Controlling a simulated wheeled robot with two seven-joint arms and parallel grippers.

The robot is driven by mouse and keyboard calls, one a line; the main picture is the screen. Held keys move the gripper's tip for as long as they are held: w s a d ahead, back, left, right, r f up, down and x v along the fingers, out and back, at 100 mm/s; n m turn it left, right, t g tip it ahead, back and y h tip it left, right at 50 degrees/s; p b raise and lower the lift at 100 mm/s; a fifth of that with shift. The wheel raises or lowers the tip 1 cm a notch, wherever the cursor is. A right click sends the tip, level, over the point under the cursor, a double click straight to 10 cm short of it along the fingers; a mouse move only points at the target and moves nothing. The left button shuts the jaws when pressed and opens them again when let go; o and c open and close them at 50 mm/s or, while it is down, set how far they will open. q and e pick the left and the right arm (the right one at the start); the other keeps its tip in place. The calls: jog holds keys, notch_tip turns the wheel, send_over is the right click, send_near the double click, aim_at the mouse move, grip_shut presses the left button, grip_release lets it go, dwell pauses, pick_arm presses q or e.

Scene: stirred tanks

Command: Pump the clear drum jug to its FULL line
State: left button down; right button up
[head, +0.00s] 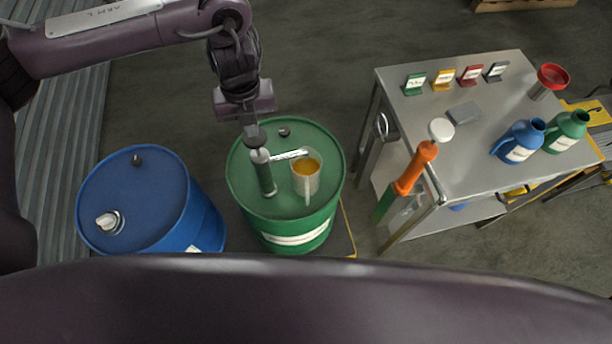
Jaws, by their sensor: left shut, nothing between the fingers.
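The clear jug (305,184) stands on top of the green drum (285,215), with amber liquid visible inside. Its lines are too small to read from here. My right gripper is not in view.
A blue drum (135,205) stands to the left. A steel table (480,135) at right holds small coloured label stands, a blue jug (520,140), a green jug (567,131) and a red funnel (551,78). An orange-handled tool (415,168) is at the table's left edge.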

pick_arm(q)
jog(key=shift+f+b, duration=0.65)
jog(key=shift+f, duration=0.35)
jog(key=shift+r+p, duration=1.7)
jog(key=shift+p, duration=0.1)
jog(key=shift+r, duration=0.1)
notch_tip(320, 180, up, 5)
jog(key=p, duration=0.5)
